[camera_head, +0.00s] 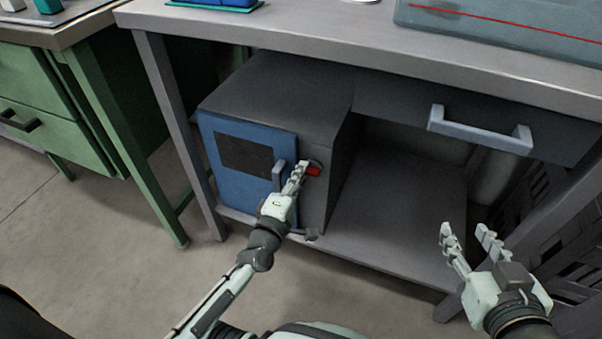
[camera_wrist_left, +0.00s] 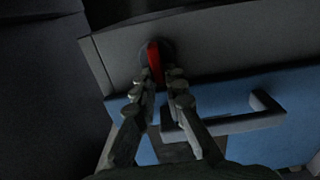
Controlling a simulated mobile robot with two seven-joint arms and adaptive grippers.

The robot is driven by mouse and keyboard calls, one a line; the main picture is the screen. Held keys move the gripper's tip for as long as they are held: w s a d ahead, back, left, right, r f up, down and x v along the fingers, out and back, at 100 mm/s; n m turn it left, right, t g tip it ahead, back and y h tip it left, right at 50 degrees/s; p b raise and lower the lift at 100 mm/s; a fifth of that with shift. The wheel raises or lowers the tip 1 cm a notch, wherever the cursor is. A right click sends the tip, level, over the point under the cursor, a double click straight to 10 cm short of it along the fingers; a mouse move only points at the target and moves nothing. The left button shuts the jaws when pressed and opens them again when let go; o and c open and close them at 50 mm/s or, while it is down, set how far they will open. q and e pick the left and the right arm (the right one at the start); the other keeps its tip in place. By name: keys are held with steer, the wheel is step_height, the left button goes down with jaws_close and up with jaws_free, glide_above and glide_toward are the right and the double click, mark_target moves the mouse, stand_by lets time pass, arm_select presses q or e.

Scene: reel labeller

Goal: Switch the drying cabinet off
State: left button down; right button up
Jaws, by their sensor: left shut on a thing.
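The drying cabinet (camera_head: 318,118) is a dark grey box with a blue door (camera_head: 222,183), standing on the shelf under the bench. Its red switch knob (camera_head: 314,171) is on the front, to the right of the door handle (camera_head: 278,176). My left gripper (camera_head: 301,168) is at the knob, shut on it. In the left wrist view the red knob (camera_wrist_left: 154,58) sits between the fingertips (camera_wrist_left: 160,80), which hide part of it. My right gripper (camera_head: 468,232) is open and empty, in front of the shelf at the right.
The grey bench top (camera_head: 300,32) overhangs the cabinet. A drawer with a pale handle (camera_head: 480,128) is at the right above the open shelf (camera_head: 395,205). A green drawer unit (camera_head: 45,125) stands at the left. The floor in front is clear.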

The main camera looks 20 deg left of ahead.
arm_select(q)
steer(key=c, duration=1.6)
jaws_free()
steer(key=shift+s, duration=0.1)
steer(key=s, duration=1.1)
steer(key=shift+s+a, duration=0.25)
steer(key=shift+s, duration=0.15)
